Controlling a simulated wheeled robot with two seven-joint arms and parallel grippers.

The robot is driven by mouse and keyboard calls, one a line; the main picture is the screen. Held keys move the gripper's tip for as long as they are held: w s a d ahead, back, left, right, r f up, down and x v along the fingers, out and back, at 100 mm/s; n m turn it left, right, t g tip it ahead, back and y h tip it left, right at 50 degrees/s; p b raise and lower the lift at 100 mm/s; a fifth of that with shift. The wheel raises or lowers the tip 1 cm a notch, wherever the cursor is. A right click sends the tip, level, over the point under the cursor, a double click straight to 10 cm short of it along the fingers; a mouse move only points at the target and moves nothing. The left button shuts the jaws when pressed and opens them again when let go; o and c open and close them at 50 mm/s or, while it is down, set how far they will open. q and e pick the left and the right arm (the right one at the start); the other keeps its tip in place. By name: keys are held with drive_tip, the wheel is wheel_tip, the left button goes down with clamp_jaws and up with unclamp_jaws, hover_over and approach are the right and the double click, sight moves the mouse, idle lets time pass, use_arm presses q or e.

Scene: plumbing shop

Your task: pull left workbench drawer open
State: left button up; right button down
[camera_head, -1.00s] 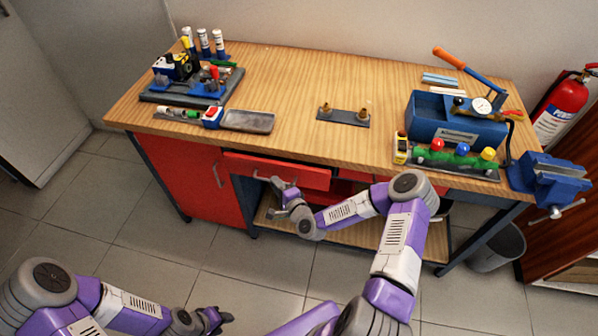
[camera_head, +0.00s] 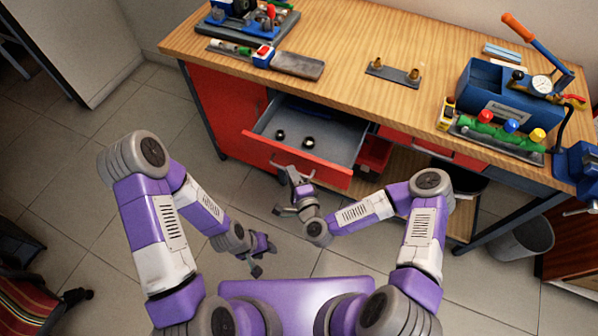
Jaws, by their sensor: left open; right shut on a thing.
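The left workbench drawer (camera_head: 262,149) has a red front and stands pulled out from the wooden-topped workbench (camera_head: 345,62), its grey inside showing. Two small dark round fittings (camera_head: 309,142) lie in it. My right gripper (camera_head: 295,180) is at the front of the drawer, shut on its handle; the fingers largely hide the handle. My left gripper (camera_head: 264,256) is open and empty, low over the floor, in front of the drawer and apart from it.
A red bin (camera_head: 374,155) shows under the bench, right of the drawer. A blue pump box with a gauge (camera_head: 497,88) and a blue vise (camera_head: 577,165) are at the right. A grey waste bin (camera_head: 522,240) stands on the floor.

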drive_tip(key=shift+f, duration=0.1)
drive_tip(key=c, duration=1.2)
unclamp_jaws()
drive_tip(key=p+v, duration=0.1)
drive_tip(key=v, duration=0.6)
drive_tip(key=shift+s+d, duration=0.1)
drive_tip(key=shift+s, duration=0.15)
